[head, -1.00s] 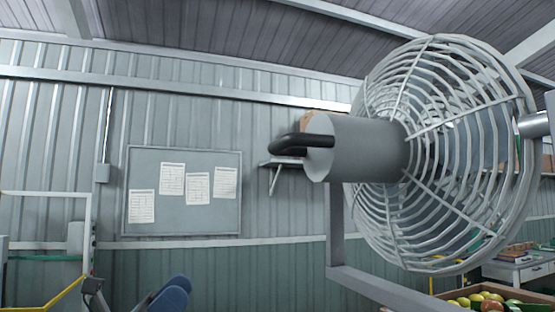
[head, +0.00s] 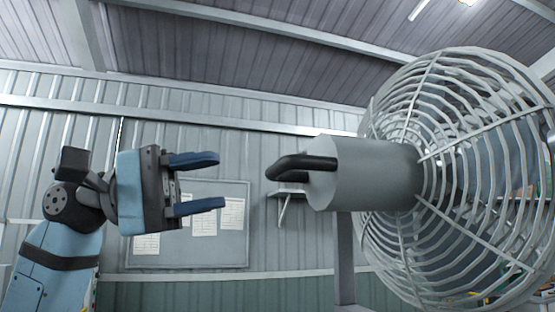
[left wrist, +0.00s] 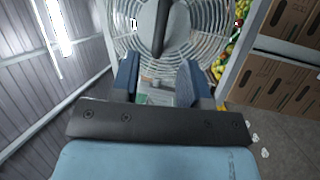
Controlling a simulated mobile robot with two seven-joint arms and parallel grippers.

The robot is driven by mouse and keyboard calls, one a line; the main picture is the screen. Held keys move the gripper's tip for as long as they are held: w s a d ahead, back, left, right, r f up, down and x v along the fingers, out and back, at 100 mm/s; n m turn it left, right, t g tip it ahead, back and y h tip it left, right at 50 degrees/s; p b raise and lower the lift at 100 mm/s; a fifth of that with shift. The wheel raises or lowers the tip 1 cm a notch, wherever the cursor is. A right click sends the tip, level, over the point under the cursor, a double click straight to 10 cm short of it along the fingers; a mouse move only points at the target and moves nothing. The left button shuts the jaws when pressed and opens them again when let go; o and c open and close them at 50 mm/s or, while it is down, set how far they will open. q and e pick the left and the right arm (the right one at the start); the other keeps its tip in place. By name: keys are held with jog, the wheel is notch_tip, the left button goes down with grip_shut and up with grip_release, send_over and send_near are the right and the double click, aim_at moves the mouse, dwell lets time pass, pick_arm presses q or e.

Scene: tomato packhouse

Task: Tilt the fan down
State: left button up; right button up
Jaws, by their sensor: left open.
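The fan (head: 455,160) has a grey wire cage and a grey cylindrical motor housing (head: 370,175), with a black handle (head: 300,165) on the housing's back end. My left gripper (head: 205,183) is open and empty, to the left of the handle and apart from it, its blue fingers pointing right toward it. In the left wrist view the cage (left wrist: 205,40) and the dark handle (left wrist: 161,25) lie ahead, the handle in line with the space between the fingers (left wrist: 158,75). My right gripper is not in view.
The fan's bracket post (head: 344,260) stands below the housing. A notice board (head: 180,258) and small wall shelf (head: 289,191) are behind. The left wrist view shows cardboard boxes (left wrist: 270,75) and tomatoes (left wrist: 222,62) at right. Open air separates gripper and handle.

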aim_at(271, 170)
pick_arm(q)
jog(key=d, duration=0.3)
jog(key=d+r+p, duration=0.1)
jog(key=d, duration=0.2)
jog(key=d+p, duration=0.1)
jog(key=d, duration=0.1)
jog(key=shift+s+d+r, duration=0.2)
jog(key=shift+s+d, duration=0.15)
jog(key=shift+d, duration=0.05)
